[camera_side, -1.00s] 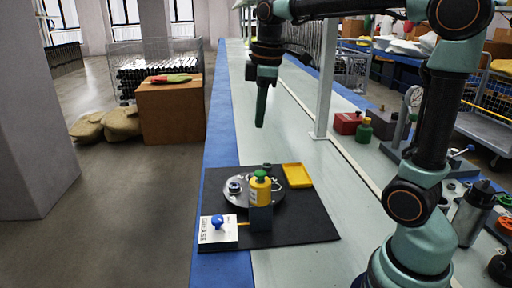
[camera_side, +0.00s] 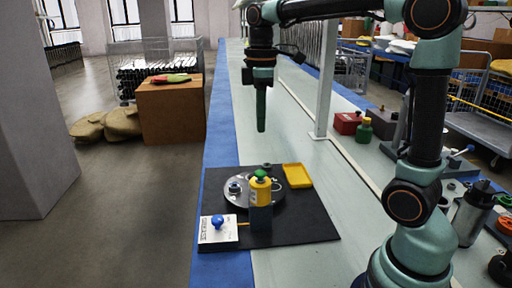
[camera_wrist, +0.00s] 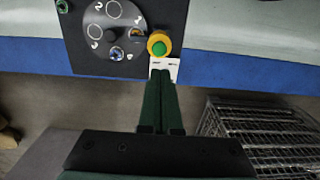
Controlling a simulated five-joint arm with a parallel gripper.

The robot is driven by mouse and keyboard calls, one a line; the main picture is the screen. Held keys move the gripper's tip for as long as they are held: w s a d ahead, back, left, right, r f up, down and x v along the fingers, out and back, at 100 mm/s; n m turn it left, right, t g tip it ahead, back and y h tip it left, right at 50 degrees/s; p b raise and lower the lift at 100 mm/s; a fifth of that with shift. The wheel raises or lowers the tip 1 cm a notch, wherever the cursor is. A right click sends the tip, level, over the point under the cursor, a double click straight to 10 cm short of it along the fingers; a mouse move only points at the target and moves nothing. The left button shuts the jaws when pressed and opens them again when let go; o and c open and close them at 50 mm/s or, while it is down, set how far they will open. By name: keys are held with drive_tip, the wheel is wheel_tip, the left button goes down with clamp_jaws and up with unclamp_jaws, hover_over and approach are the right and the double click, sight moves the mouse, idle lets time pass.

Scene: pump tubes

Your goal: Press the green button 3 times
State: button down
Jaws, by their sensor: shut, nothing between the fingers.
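The green button (camera_side: 261,174) is a round green cap on top of a yellow housing (camera_side: 260,190), which stands on a dark block on the black board (camera_side: 300,222). In the wrist view the green button (camera_wrist: 158,48) shows as a green disc inside a yellow ring, just beyond my fingertips. My gripper (camera_side: 261,128) points straight down with its dark green fingers together and empty. In the side view it hangs above and beyond the button, clearly apart from it. My gripper also shows in the wrist view (camera_wrist: 160,75), where it covers part of the white card.
Beside the button are a metal disc (camera_side: 238,196) with small parts on it, a yellow tray (camera_side: 297,175) and a blue knob (camera_side: 217,221) on a white card (camera_side: 222,236). A post (camera_side: 323,80) stands behind right.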

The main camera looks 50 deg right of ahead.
sight(261, 173)
wheel_tip(261, 173, down, 11)
drive_tip(key=shift+f, duration=0.1)
idle(0.3)
drive_tip(key=shift+f, duration=0.95)
drive_tip(key=shift+r, duration=0.1)
wheel_tip(261, 173, up, 14)
drive_tip(key=shift+r, duration=0.15)
idle(0.6)
